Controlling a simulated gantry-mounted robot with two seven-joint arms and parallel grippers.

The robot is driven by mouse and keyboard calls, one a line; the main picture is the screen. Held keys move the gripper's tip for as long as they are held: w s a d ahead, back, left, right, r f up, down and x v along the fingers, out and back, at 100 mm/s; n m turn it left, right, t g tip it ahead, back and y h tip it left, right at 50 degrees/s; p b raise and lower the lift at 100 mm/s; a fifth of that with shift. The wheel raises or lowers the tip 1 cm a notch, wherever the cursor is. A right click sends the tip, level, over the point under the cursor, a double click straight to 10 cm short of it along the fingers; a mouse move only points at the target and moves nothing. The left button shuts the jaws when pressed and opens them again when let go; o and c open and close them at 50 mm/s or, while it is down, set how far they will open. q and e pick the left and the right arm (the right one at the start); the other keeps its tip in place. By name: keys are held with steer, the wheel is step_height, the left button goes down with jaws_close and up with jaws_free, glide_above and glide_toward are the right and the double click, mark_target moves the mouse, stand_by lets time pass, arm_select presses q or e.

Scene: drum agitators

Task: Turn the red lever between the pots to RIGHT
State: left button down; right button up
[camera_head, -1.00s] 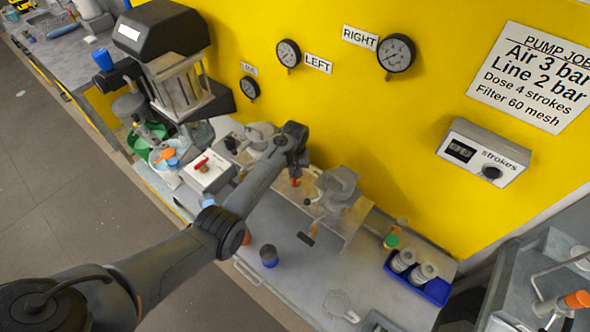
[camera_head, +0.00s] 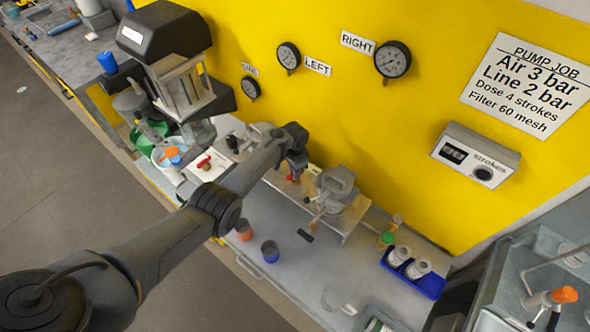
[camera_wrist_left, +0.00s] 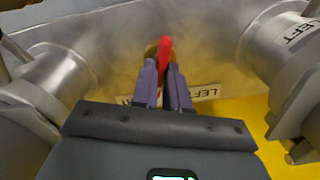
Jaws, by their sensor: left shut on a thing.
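The red lever (camera_wrist_left: 165,52) stands between two metal pots in the left wrist view, with its upper end showing above the fingertips. My left gripper (camera_wrist_left: 162,82) is shut on it, one purple-grey finger on each side. In the head view my left gripper (camera_head: 293,172) reaches down between the left pot (camera_head: 258,135) and the right pot (camera_head: 336,186), and it mostly hides the lever. In the wrist view the pots stand at the left (camera_wrist_left: 60,72) and right (camera_wrist_left: 272,48). A LEFT label (camera_wrist_left: 205,92) appears upside down behind the fingers. My right gripper is out of view.
Two gauges marked LEFT (camera_head: 288,56) and RIGHT (camera_head: 392,60) hang on the yellow wall. A blue tray (camera_head: 425,285) with white cups stands at the right. Dark blue (camera_head: 270,251) and orange (camera_head: 243,230) cups stand near the front edge. A white box with a red handle (camera_head: 205,162) is at left.

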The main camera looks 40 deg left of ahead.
arm_select(q)
steer(key=m, duration=0.3)
steer(key=shift+m, duration=0.9)
steer(key=c, duration=1.1)
jaws_free()
steer(key=shift+c, duration=0.2)
